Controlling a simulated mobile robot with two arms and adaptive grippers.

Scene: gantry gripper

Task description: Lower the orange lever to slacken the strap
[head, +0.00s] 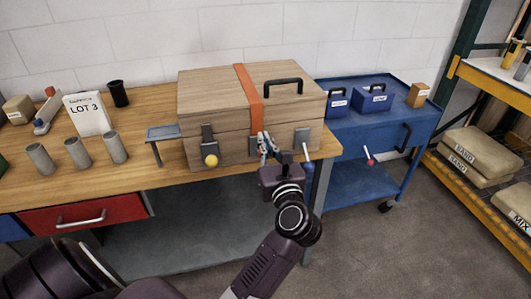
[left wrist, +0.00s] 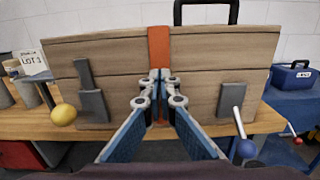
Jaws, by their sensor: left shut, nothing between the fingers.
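A wooden case (head: 205,100) sits on the wooden workbench, with an orange strap (head: 250,95) running over its lid and down its front. It fills the left wrist view (left wrist: 110,55), with the strap (left wrist: 159,45) near the middle. My left gripper (head: 263,140) is in front of the strap's lower part. Its fingertips (left wrist: 160,76) are together and hold nothing; I cannot tell whether they touch the strap. I cannot make out a separate orange lever; the fingers cover part of the strap's lower front. My right gripper is not in view.
Grey latches flank the strap: the left has a yellow knob (head: 211,160), the right a rod with a blue knob (left wrist: 246,148). Grey cylinders (head: 78,152) stand on the bench at left. A blue cart (head: 400,125) stands at right.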

